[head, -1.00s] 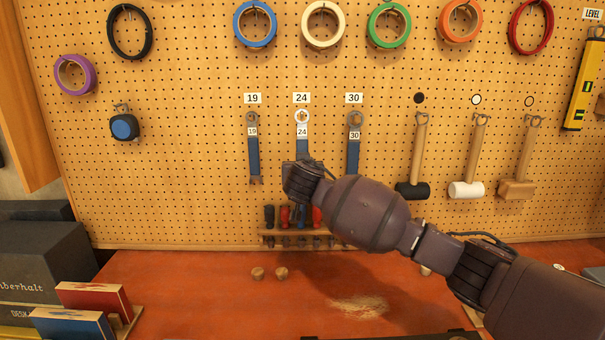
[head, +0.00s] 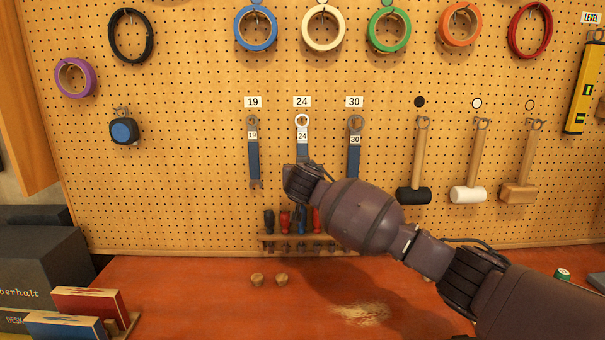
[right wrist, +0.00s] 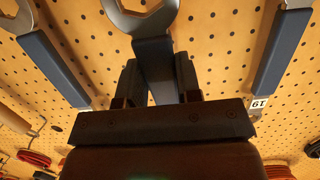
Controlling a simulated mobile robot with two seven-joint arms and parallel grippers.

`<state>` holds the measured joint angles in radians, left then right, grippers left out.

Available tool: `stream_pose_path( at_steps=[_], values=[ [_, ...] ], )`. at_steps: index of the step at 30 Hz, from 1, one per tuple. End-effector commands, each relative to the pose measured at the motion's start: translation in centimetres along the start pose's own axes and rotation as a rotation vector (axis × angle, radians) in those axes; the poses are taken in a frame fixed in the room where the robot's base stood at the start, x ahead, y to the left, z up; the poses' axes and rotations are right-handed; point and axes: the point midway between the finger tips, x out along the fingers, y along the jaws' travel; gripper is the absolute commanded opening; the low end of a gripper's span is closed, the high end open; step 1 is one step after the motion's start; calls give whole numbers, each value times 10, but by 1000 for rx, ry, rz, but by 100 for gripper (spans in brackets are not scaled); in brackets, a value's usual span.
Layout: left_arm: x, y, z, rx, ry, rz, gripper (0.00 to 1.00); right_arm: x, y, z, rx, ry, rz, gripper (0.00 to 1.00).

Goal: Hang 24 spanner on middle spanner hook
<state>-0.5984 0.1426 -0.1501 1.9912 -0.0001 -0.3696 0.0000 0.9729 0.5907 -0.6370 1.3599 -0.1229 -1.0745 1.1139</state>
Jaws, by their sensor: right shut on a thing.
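The 24 spanner (head: 303,122) is blue with a pale ring at its upper end and a white "24" tag. It hangs upright close to the board under the "24" label (head: 302,102), between the 19 spanner (head: 253,160) and the 30 spanner (head: 354,160). I cannot tell whether its ring is around the middle hook. My right gripper (head: 303,166) is shut on its handle, below the tag. In the right wrist view the handle (right wrist: 155,68) sits between the fingers, with the open jaw beyond them. My left gripper is not in view.
Several screwdrivers (head: 285,220) stand in a rack just below my right gripper. Mallets (head: 414,190) hang to the right, and tape rolls (head: 256,28) hang above. The red bench (head: 220,310) holds two small wooden pegs (head: 257,280) and sawdust.

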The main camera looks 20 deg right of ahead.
Motion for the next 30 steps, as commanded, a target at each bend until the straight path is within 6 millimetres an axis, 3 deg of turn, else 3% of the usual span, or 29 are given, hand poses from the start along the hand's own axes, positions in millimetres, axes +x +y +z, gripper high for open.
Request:
stream_pose_path(
  at_steps=[10,11,17,30],
  values=[
    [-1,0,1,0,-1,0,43,0,0,-1,0,1,-1,0],
    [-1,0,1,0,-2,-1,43,0,0,-1,0,1,-1,33],
    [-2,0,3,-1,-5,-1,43,0,0,-1,0,1,-1,62],
    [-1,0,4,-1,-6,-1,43,-9,-1,1,1,-1,-2,62]
  ],
)
